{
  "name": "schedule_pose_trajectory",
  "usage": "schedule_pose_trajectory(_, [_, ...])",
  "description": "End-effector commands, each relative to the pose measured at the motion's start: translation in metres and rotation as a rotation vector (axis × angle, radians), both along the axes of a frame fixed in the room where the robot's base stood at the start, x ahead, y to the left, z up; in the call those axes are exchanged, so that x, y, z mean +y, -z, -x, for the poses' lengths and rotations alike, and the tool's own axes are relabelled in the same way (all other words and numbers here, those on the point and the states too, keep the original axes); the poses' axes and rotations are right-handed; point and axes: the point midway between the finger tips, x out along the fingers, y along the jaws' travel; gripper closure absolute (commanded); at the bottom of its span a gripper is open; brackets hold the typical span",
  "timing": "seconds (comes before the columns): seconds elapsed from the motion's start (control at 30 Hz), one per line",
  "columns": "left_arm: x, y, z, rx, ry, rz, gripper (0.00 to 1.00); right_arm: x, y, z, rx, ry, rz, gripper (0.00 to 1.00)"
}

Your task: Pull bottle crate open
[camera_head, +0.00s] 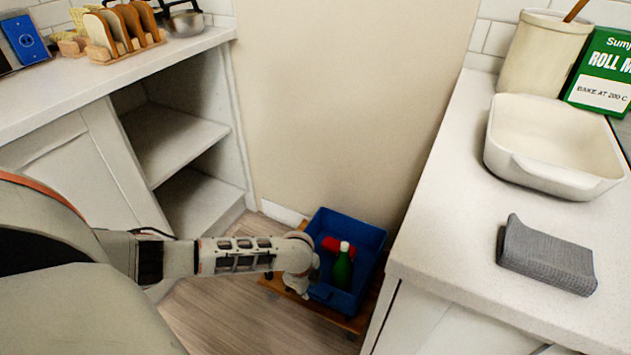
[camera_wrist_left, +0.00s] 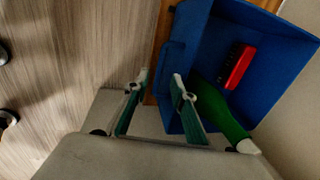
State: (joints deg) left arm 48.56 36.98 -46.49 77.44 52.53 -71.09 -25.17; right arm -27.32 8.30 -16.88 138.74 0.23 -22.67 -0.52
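My left gripper (camera_head: 305,287) is at the crate's left, near side. In the left wrist view its two fingers (camera_wrist_left: 159,78) are apart, one outside the crate and one overlapping its near wall. I cannot tell whether they touch it. My right gripper is not in view.
The crate rests on a low wooden board (camera_head: 340,318). The right counter (camera_head: 440,215) stands close beside it, with a white dish (camera_head: 545,150) and a grey cloth (camera_head: 546,257). Open shelves (camera_head: 172,140) are at the left. Wooden floor (camera_head: 235,318) is clear in front.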

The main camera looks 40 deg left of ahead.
Motion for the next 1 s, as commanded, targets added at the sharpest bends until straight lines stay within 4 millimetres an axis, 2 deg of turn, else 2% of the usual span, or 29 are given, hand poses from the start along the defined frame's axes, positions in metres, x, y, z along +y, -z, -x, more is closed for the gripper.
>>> schedule_pose_trajectory(0.03, [0.000, 0.020, 0.006, 0.016, 0.000, 0.001, 0.75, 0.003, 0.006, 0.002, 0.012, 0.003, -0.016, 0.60])
schedule_pose_trajectory(0.2, [0.001, 0.038, 0.001, 0.012, -0.001, 0.001, 0.75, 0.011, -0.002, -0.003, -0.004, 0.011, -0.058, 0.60])
schedule_pose_trajectory(0.33, [0.002, 0.044, -0.004, 0.006, 0.000, 0.000, 0.75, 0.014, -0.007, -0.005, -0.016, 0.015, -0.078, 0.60])
schedule_pose_trajectory(0.63, [0.002, 0.041, -0.008, -0.001, 0.000, 0.001, 0.75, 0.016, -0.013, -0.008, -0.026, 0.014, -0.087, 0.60])
schedule_pose_trajectory(0.67, [0.002, 0.041, -0.008, -0.001, 0.000, 0.001, 0.80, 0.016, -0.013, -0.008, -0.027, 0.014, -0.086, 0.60])
schedule_pose_trajectory(0.73, [0.002, 0.042, -0.008, 0.000, 0.000, 0.001, 0.98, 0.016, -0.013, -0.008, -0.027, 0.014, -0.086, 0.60])
schedule_pose_trajectory(1.0, [0.002, 0.041, -0.007, -0.001, -0.001, 0.001, 1.00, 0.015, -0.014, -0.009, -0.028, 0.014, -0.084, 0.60])
